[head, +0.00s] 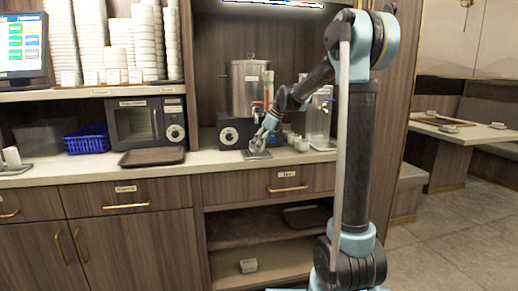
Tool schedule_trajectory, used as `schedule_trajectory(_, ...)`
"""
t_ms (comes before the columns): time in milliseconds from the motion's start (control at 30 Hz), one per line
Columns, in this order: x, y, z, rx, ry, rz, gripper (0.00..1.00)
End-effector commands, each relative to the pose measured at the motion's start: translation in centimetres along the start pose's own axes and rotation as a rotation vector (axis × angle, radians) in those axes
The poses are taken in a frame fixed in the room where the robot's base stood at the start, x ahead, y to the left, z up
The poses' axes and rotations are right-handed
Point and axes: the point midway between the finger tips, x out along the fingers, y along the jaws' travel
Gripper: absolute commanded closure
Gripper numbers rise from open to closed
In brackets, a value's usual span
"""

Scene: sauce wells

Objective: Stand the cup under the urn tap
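The steel urn (249,88) stands at the back of the counter, with its tap (257,109) low on its front, partly crowded by my arm. My gripper (259,143) points down just above a small dark drip tray (257,155) on the counter, in front of and below the urn. The gripper is small and pale here, and I cannot tell whether its fingers are open or hold a cup. Small white cups (301,144) stand on the counter to the right of the gripper.
A clear dispenser (319,118) stands right of the urn. A black appliance with a dial (236,132) is left of the gripper. Further left are a brown tray (152,156), a microwave-like oven (136,122) and a blue basket (87,140). Stacked white dishes (62,45) fill the shelf.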

Motion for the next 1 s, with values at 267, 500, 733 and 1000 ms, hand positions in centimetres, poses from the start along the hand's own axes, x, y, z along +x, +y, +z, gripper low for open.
schedule_trajectory(267,-2.9,0.5,-4.9,0.000,-0.001,-0.001,0.25)
schedule_trajectory(500,-4.8,0.6,-8.2,-0.002,-0.002,0.001,0.25)
schedule_trajectory(733,-5.7,0.6,-9.6,-0.008,-0.001,0.001,0.25)
schedule_trajectory(1000,-6.7,5.1,-12.4,-0.221,0.053,-0.013,0.25)
